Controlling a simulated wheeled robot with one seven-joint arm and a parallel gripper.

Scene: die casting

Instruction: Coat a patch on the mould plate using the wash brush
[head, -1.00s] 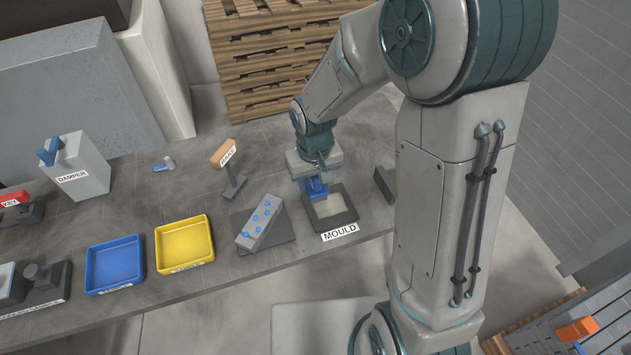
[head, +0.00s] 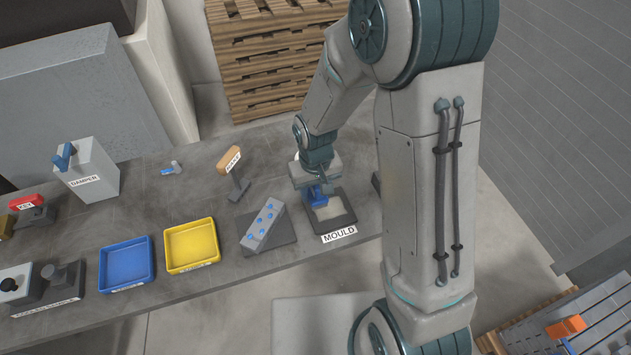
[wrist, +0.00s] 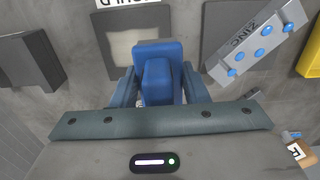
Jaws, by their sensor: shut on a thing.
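The mould plate is a dark square frame (head: 348,220) with a pale patch (head: 328,209) in its middle, labelled MOULD, on the grey bench. It also shows at the top of the wrist view (wrist: 113,62). My gripper (head: 316,195) is over the plate's left edge in the head view. It is shut on a blue block-like thing, seemingly the wash brush (wrist: 158,58), which sits between the blue fingers in the wrist view. The brush covers part of the plate there. Its bristles are hidden, so I cannot tell whether it touches the plate.
A grey ZINC ingot with blue studs (head: 263,224) lies on a dark pad left of the mould. Further left are a yellow tray (head: 192,246), a blue tray (head: 126,264) and the DAMPER box (head: 88,170).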

